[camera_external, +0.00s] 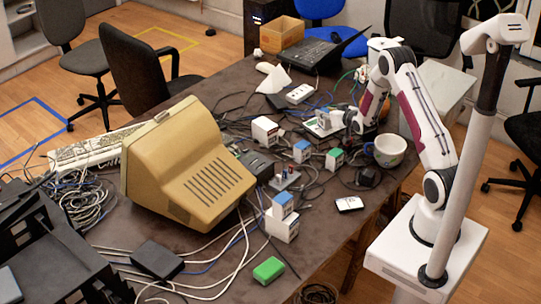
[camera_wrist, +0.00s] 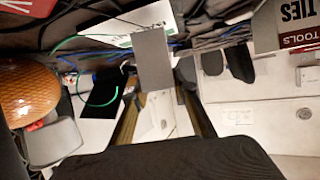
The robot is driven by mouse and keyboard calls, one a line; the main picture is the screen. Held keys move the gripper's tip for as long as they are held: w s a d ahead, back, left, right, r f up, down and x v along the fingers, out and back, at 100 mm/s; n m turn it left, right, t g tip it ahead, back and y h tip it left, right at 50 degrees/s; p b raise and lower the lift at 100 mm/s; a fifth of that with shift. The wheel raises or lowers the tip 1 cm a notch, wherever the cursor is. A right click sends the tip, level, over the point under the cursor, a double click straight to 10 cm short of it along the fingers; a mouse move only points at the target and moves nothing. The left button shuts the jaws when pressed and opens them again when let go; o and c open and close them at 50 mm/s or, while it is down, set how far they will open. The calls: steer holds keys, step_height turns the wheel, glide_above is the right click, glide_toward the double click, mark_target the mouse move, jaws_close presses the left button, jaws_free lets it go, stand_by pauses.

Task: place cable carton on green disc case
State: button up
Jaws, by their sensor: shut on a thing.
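My gripper (camera_external: 351,121) is over the back right of the table, shut on a small box that I take for the cable carton (camera_external: 337,118). In the wrist view a plain grey face of this carton (camera_wrist: 152,60) shows between the fingers. A flat pale case with green print, which looks like the green disc case (camera_external: 320,129), lies just left of and below the gripper. It also shows in the wrist view (camera_wrist: 118,30), partly hidden behind the carton. I cannot tell whether carton and case touch.
Small cartons (camera_external: 264,132) stand left of the gripper, and a patterned mug (camera_external: 389,150) stands close on its front right. A beige monitor (camera_external: 190,165) fills the left. A green block (camera_external: 268,270) lies near the front edge. Cables cover much of the table.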

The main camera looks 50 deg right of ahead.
steer(key=shift+f, duration=1.05)
steer(key=shift+f, duration=0.15)
steer(key=o, duration=1.2)
steer(key=shift+s, duration=0.1)
steer(key=shift+s+a+r, duration=0.15)
steer(key=shift+s+r, duration=0.05)
steer(key=shift+r, duration=0.1)
steer(key=shift+v, duration=5.65)
